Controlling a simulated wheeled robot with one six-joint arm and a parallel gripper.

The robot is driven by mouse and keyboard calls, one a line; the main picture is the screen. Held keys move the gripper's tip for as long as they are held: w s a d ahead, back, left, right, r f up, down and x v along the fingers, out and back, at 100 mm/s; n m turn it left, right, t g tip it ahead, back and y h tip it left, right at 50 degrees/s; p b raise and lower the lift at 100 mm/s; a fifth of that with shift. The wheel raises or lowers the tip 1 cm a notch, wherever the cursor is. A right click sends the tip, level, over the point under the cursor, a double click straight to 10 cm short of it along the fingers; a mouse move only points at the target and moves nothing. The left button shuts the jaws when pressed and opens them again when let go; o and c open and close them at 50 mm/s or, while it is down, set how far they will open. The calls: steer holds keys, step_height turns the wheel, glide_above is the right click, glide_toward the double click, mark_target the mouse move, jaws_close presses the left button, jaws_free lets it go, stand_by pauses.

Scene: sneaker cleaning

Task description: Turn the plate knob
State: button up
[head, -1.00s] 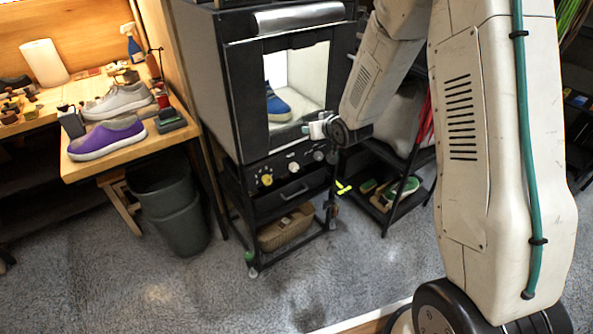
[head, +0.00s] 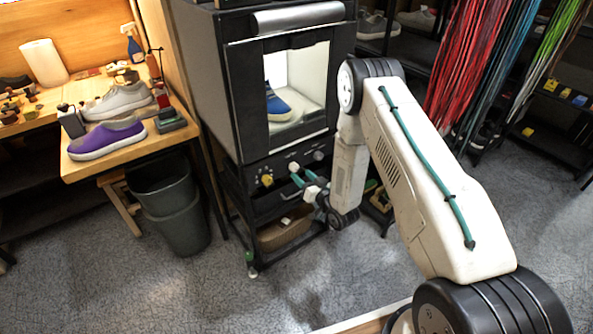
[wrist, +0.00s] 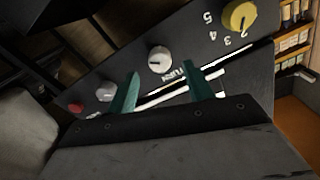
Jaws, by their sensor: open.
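The black cabinet (head: 228,110) has a control panel below its lit chamber. In the wrist view the panel carries a yellow knob (wrist: 239,16) by numbers, a white knob (wrist: 159,59) above lettering that seems to read "TURN", a grey knob (wrist: 106,92) and a red button (wrist: 76,107). Which of these is the plate knob I cannot tell for certain. My gripper (head: 302,178) is in front of the panel; its green fingers (wrist: 160,85) are open and apart, with the white knob beyond and roughly between them. It holds nothing. Contact with the knob is not visible.
A blue sneaker (head: 277,103) stands inside the lit chamber. A basket (head: 284,232) sits on the rack below the panel. A grey bin (head: 173,205) and a workbench (head: 85,172) with shoes are to the left. The carpet in front is clear.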

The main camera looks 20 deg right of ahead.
mark_target(296, 169)
steer(key=shift+x, duration=2.35)
steer(key=c, duration=1)
